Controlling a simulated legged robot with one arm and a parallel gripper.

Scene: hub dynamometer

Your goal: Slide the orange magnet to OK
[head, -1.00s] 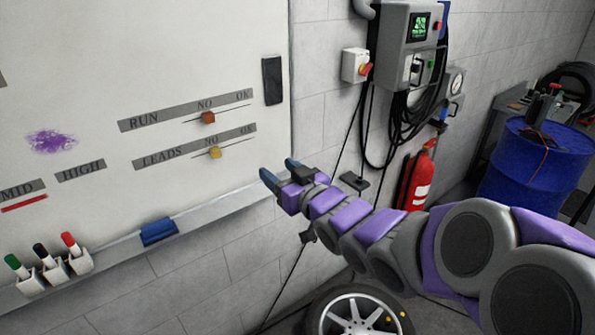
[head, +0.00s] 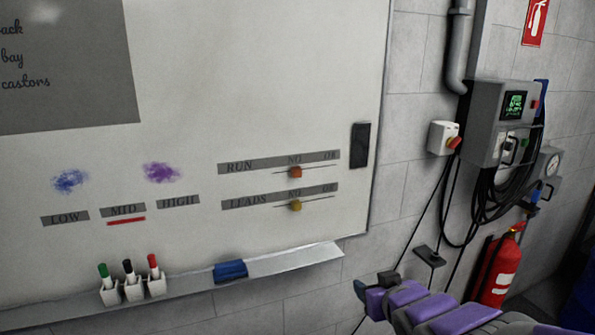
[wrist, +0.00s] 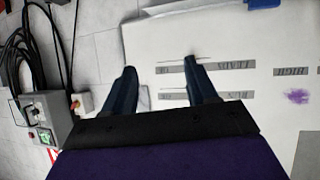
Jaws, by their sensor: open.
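The orange magnet (head: 295,172) sits on the slide line of the RUN strip (head: 240,166) on the whiteboard, below the NO mark. The OK mark (head: 330,155) is at the right end of that strip. My gripper (head: 374,283) is open and empty, below and right of the magnet, past the board's lower right corner in the picture. In the wrist view my gripper (wrist: 159,64) has its two fingers apart in front of the upside-down board. The orange magnet cannot be made out there; the right finger covers part of the strips.
A yellow magnet (head: 296,205) sits on the LEADS strip just below. A black block (head: 360,145) is on the board's right edge. The tray holds a blue eraser (head: 229,271) and pens (head: 131,281). Cables (head: 490,205) and a fire extinguisher (head: 497,266) are at right.

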